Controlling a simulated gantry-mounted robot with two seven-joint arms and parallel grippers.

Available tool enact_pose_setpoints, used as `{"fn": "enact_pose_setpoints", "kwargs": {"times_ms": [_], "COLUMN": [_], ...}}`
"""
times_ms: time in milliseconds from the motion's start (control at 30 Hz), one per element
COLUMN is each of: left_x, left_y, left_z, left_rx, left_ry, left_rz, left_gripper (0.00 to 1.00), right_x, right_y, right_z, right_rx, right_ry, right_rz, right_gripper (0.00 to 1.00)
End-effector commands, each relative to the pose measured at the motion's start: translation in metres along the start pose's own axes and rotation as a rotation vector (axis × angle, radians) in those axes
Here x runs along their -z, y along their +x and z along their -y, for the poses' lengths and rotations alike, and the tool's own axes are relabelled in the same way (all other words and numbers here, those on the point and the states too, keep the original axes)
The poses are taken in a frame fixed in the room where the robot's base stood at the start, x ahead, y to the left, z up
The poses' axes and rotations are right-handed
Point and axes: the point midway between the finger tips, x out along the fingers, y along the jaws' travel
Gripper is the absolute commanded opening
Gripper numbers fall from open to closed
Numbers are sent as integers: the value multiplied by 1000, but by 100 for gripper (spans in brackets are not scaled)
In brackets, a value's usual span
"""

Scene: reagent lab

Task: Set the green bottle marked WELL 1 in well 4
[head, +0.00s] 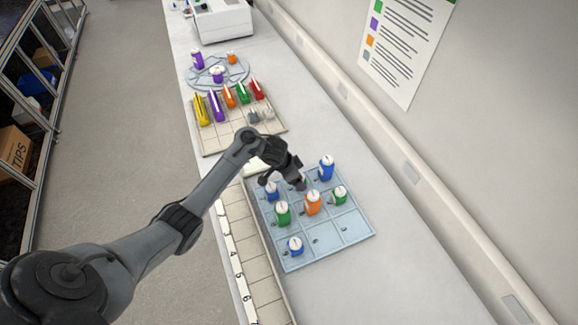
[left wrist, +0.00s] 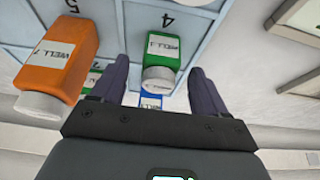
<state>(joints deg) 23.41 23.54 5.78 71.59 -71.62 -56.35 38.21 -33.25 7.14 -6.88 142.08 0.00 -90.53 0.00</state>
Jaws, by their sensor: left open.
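A green bottle (left wrist: 162,60) stands in the light blue tray beside the printed number 4 in the left wrist view. Its label reads WELL; I cannot read the number surely. My left gripper (left wrist: 165,98) is open, with its fingers on either side of the bottle's white cap end. A beige rack (head: 262,272) with a numbered strip runs along the tray's left side.
An orange bottle (head: 313,204) stands close to the gripper; it also shows in the wrist view (left wrist: 58,60). Blue bottles (head: 326,168) (head: 295,246) stand in other compartments. A rack of coloured tubes (head: 212,137) and a round holder (head: 238,75) are farther back.

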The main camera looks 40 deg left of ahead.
Motion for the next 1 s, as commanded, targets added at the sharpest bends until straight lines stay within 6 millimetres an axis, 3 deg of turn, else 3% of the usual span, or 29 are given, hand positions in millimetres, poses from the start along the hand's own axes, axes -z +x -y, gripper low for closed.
{"fn": "enact_pose_setpoints", "kwargs": {"times_ms": [100,400,600,1000], "left_x": [2,2,0,0], "left_y": [-28,-79,-90,-91], "left_z": [0,1,0,0], "left_rx": [2,3,2,-1], "left_ry": [2,1,0,0], "left_rz": [-1,1,1,0], "left_gripper": [74,74,74,74], "right_x": [5,13,16,16], "right_y": [-14,-38,-47,-48], "right_z": [0,0,0,-1], "right_rx": [2,6,6,2], "right_ry": [3,8,8,2], "right_rz": [-1,-1,-2,-1], "right_gripper": [43,43,43,43]}}
